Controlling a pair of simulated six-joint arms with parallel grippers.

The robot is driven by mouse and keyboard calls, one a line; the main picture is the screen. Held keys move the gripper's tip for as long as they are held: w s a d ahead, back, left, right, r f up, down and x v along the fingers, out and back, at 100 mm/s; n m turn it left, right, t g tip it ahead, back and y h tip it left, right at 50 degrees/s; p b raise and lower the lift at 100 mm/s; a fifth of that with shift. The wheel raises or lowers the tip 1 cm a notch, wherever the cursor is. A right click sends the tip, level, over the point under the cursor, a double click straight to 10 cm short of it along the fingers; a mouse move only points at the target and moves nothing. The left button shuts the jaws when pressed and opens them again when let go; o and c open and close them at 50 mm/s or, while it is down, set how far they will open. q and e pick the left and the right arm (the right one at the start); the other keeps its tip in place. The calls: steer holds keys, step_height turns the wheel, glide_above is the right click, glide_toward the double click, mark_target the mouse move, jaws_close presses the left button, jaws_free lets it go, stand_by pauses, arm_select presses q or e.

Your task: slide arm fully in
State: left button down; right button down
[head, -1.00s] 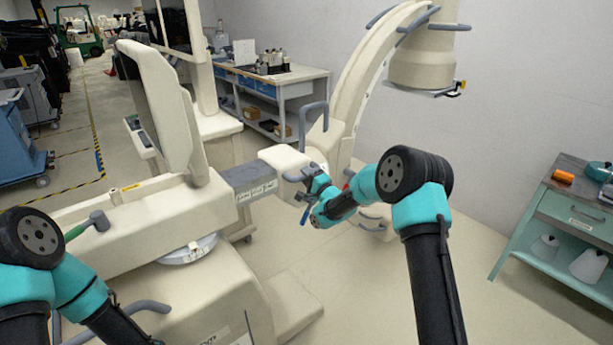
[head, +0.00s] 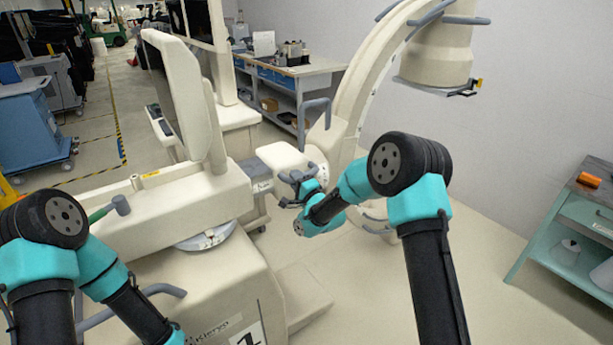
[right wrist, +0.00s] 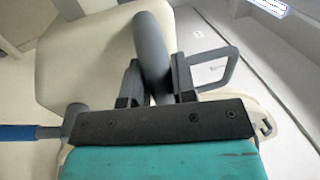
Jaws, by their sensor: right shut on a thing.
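The cream C-arm machine's horizontal body (head: 190,205) lies at left centre in the head view. From its right end comes the sliding arm: a short exposed grey section (head: 253,172), then a cream end block (head: 285,160) carrying the large C (head: 352,90). My right gripper (head: 300,186) is at the near side of that block. In the right wrist view, its two black fingers (right wrist: 156,85) are shut on a grey bar handle (right wrist: 150,42), the cream block behind it. My left gripper is out of view; only its arm shows at lower left.
A green-handled hammer (head: 112,208) lies on the body's top. A grey loop handle (head: 314,118) stands beyond the end block. A workbench (head: 318,78) is behind, and a green cart (head: 560,230) at right. Floor between my right arm and that cart is clear.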

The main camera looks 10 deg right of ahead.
mark_target(281, 184)
steer(key=a, duration=0.2)
steer(key=s+a, duration=0.2)
steer(key=a, duration=0.1)
steer(key=shift+a, duration=0.3)
steer(key=shift+d, duration=0.2)
steer(key=c, duration=1.2)
jaws_free()
steer(key=shift+d, duration=0.25)
steer(key=shift+o, duration=1.4)
steer(key=shift+a, duration=0.15)
steer(key=shift+s, duration=0.2)
steer(key=v, duration=1.7)
steer(key=shift+f, duration=0.1)
